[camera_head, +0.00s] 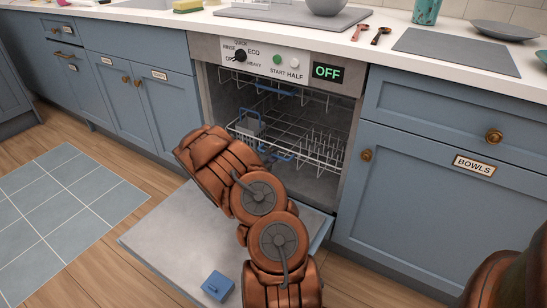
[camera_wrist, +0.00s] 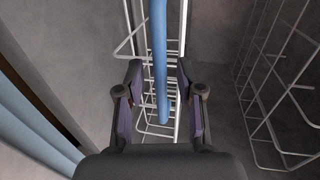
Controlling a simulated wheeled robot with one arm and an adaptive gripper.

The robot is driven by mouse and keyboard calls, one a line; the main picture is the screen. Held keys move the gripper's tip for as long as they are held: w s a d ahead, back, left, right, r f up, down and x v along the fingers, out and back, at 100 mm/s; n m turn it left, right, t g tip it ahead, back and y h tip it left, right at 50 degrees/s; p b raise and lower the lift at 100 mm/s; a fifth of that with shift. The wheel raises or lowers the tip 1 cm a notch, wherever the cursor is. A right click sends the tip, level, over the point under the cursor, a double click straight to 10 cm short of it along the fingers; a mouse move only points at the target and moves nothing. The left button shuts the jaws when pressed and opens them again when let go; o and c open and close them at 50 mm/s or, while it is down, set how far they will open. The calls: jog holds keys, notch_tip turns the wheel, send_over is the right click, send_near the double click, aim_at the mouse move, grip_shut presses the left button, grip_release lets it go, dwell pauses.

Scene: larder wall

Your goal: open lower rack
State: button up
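The lower rack (camera_head: 325,150) is a white wire basket inside the open dishwasher. A blue bar, seemingly its handle (camera_head: 285,157), shows at its front, partly hidden by my arm. In the wrist view, a blue bar (camera_wrist: 159,45) runs along white wires between the two fingers of my gripper (camera_wrist: 160,78). The fingers are apart, with a gap visible on each side of the bar. In the head view my gripper is hidden behind my brown arm. The dishwasher door (camera_head: 165,235) lies folded down.
An upper wire rack (camera_head: 300,100) sits above inside the dishwasher. A blue dispenser (camera_head: 217,286) is on the door. The control panel (camera_head: 285,62) reads OFF. Blue cabinets (camera_head: 420,190) flank the opening. The floor at left, with a tiled mat (camera_head: 65,215), is clear.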

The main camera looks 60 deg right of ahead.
jog(key=shift+d, duration=0.2)
grip_shut()
dwell(0.6)
